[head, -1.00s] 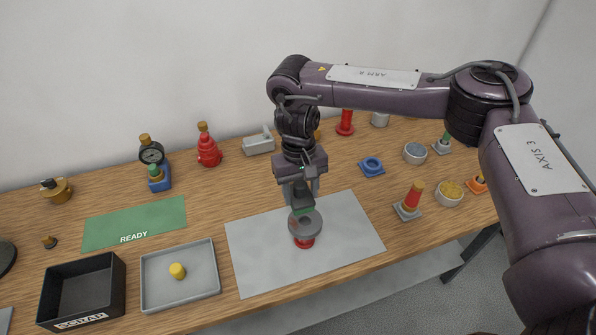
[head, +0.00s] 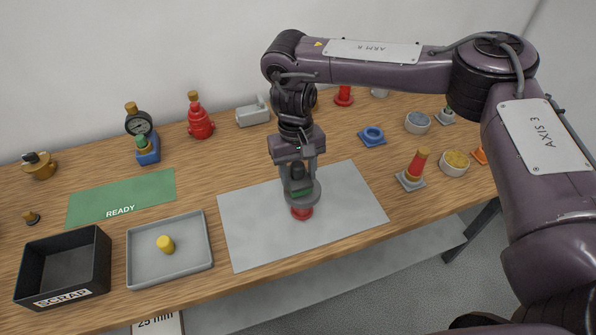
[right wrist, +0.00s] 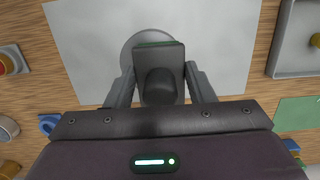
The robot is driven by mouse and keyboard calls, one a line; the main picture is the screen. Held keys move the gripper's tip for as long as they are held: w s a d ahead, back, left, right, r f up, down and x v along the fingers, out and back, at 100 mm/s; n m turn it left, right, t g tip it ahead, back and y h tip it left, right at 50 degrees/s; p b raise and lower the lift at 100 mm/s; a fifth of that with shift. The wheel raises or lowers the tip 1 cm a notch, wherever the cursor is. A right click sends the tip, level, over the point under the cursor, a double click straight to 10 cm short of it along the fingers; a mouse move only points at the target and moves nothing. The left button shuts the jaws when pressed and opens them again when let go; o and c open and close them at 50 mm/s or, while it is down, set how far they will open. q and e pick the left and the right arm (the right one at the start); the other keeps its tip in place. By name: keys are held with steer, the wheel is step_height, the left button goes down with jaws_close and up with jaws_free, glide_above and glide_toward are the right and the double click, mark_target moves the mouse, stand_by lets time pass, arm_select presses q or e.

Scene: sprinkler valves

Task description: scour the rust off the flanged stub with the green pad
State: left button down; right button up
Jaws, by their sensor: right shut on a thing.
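The flanged stub (head: 302,213) stands upright on the grey mat, with a red lower part and a grey round flange on top. My right gripper (head: 299,179) is shut on the dark knob of the green pad (head: 302,192) and points down over the flange. The pad lies over the flange's top and appears to touch it. In the right wrist view the pad's holder (right wrist: 160,82) sits between the two fingers, and part of the flange (right wrist: 130,52) shows beyond it. The pad hides most of the flange top, so the rust cannot be judged. My left gripper is not in view.
The grey mat (head: 245,235) is otherwise bare. To its left are a grey tray (head: 190,268) with a yellow plug, a black scrap box (head: 40,270) and a green READY mat (head: 105,203).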

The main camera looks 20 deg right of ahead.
mark_target(302, 201)
steer(key=shift+f+b, duration=0.45)
steer(key=shift+f, duration=0.5)
stand_by(0.6)
steer(key=shift+a, duration=0.1)
steer(key=shift+a+r+p, duration=0.15)
steer(key=shift+a+p, duration=0.3)
steer(key=shift+a, duration=0.15)
steer(key=shift+s+d+f+p, duration=0.15)
steer(key=shift+d+f+p, duration=0.15)
steer(key=shift+p, duration=1.1)
steer(key=shift+d+f, duration=0.1)
steer(key=shift+d, duration=0.35)
